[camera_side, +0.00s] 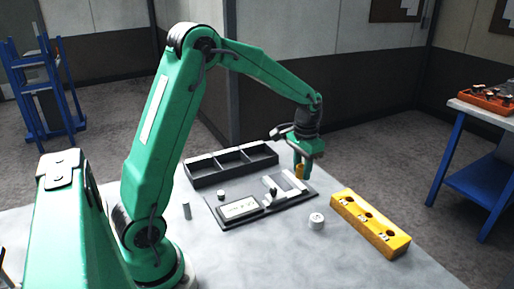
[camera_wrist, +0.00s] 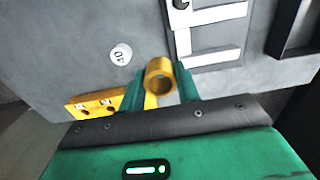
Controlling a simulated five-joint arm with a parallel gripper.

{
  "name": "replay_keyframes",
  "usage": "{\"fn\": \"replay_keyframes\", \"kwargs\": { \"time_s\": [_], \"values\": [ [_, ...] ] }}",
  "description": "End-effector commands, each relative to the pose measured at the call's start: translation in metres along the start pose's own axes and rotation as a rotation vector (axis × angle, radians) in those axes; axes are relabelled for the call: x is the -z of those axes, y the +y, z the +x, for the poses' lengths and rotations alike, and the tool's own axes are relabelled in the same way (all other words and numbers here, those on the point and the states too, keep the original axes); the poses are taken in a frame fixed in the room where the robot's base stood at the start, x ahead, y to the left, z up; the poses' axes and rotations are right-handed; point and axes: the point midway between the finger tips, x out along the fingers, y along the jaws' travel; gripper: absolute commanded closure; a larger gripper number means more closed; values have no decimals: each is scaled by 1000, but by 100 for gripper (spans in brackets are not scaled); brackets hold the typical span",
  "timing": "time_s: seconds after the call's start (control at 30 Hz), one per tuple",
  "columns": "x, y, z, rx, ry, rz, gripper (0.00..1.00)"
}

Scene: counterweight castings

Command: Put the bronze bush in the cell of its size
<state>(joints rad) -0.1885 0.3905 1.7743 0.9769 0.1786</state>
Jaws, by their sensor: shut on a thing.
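The bronze bush (camera_side: 300,171) is a short yellow-brown hollow cylinder. In the wrist view, the bush (camera_wrist: 159,66) sits between the two green fingers, its open bore facing the camera. The visible cells look empty.
The dark plate (camera_side: 226,225) carries a white label block and pale raised bars. A yellow block (camera_side: 384,236) with several holes lies at the right. A white marked cylinder (camera_side: 316,221), a grey pin (camera_side: 186,211) and a small pale cylinder (camera_side: 221,195) stand on the table.

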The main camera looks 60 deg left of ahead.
Motion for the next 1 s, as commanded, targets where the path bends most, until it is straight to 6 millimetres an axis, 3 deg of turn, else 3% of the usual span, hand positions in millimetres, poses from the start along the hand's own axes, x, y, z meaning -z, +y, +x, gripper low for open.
{"fn": "replay_keyframes", "kwargs": {
  "time_s": [0.17,0.37,0.7,1.0],
  "values": [
    [-5,-11,0,0,1,-36,97],
    [-20,-43,0,0,1,-143,97],
    [-74,-119,1,0,1,-439,97],
    [-127,-168,2,0,1,-679,97]
  ]
}}
